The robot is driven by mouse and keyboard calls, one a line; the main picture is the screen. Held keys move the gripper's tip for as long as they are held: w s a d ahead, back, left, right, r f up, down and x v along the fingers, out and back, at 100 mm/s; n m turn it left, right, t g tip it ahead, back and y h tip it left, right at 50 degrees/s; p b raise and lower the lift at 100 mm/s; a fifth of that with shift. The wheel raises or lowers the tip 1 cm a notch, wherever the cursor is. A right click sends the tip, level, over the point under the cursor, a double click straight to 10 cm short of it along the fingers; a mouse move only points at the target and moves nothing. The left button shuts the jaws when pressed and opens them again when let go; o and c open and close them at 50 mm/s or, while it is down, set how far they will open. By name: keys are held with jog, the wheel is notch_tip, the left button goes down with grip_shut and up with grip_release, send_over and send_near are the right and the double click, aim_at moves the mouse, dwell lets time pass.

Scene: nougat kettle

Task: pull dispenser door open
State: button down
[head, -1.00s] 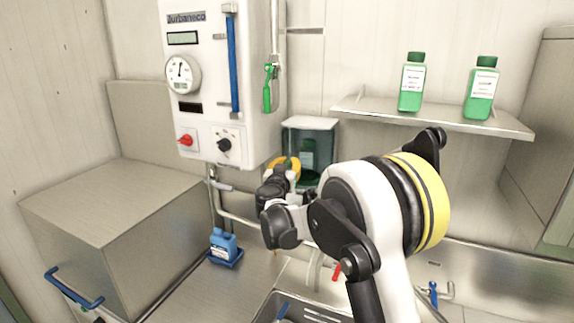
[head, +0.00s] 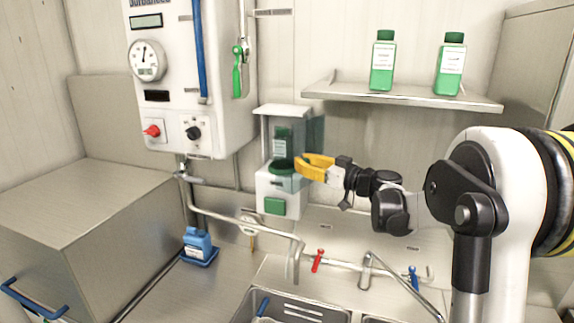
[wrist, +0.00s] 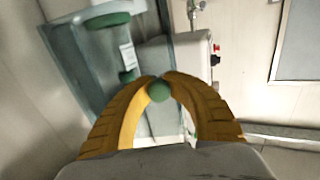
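The dispenser (head: 278,205) is a small white wall box with a green front button and a bottle inside. Its clear teal door (head: 316,134) stands swung out at the right side, leaving the front uncovered. In the wrist view the door (wrist: 72,75) is a glassy panel at the left. My gripper (head: 300,168) is at the door's lower part, beside the dispenser. In the wrist view its yellow fingers curve in and their tips close around a round green knob (wrist: 159,91). The knob is hidden behind the fingers in the head view.
A white control cabinet (head: 190,90) with a gauge hangs left of the dispenser. A shelf (head: 400,98) with two green bottles (head: 383,62) (head: 450,65) is at the upper right. Below are a sink (head: 290,308), pipes and a blue jug (head: 198,243).

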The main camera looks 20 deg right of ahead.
jog(key=s+d+n+g+y, duration=0.2)
jog(key=d+n+g+y, duration=0.3)
jog(key=d+y, duration=0.1)
jog(key=shift+d+g+b, duration=0.4)
jog(key=shift+d, duration=0.2)
jog(key=c, duration=1.6)
grip_release()
jog(key=shift+d+r, duration=0.1)
jog(key=shift+d, duration=0.05)
jog(key=o, duration=0.4)
jog(key=shift+s+d+r, duration=0.1)
jog(key=shift+s+d, duration=0.2)
jog(key=shift+s, duration=0.1)
jog(key=v, duration=1.1)
jog(key=shift+d, duration=0.25)
